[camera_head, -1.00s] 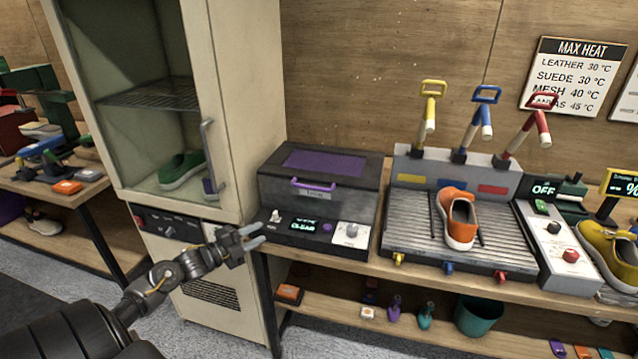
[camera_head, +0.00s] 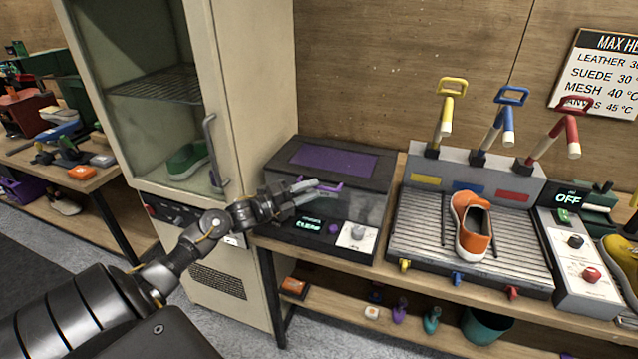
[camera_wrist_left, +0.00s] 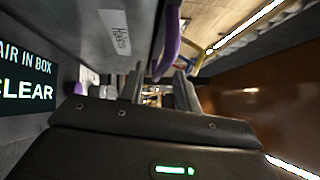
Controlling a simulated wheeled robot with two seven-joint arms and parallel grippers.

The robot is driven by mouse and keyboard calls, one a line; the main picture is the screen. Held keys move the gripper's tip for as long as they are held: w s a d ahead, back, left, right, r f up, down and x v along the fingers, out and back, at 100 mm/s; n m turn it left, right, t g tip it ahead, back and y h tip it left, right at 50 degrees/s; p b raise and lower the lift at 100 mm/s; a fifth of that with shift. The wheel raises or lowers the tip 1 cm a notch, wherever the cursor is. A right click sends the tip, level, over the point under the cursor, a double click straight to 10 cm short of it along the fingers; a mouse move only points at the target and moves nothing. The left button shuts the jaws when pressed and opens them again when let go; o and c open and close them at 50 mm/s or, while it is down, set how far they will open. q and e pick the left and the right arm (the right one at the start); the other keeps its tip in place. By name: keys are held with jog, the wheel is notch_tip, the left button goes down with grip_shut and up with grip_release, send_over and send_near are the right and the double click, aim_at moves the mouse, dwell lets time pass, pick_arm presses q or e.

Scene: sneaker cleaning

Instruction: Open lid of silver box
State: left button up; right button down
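The silver box (camera_head: 340,210) is a grey box on the bench with a closed lid (camera_head: 285,168) that has a purple panel on top. A purple handle (camera_head: 332,186) is on its front; it also shows in the left wrist view (camera_wrist_left: 169,38). My left gripper (camera_head: 312,190) is at the handle's left part and partly covers it. In the left wrist view its two fingers (camera_wrist_left: 160,88) are apart, with the purple handle ahead near the gap. Whether they touch it, I cannot tell. My right gripper is not in view.
A tall cream cabinet (camera_head: 245,90) with a glass door and bar handle stands close to the left of the box. To the right, an orange shoe (camera_head: 474,228) sits on a ridged rack (camera_head: 415,237) with coloured levers. A display below the handle reads "CLEAR" (camera_wrist_left: 27,90).

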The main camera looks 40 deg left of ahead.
aim_at(319, 187)
pick_arm(q)
jog(key=shift+p+x, duration=0.3)
jog(key=shift+x, duration=1.25)
jog(key=shift+s, duration=0.1)
grip_shut()
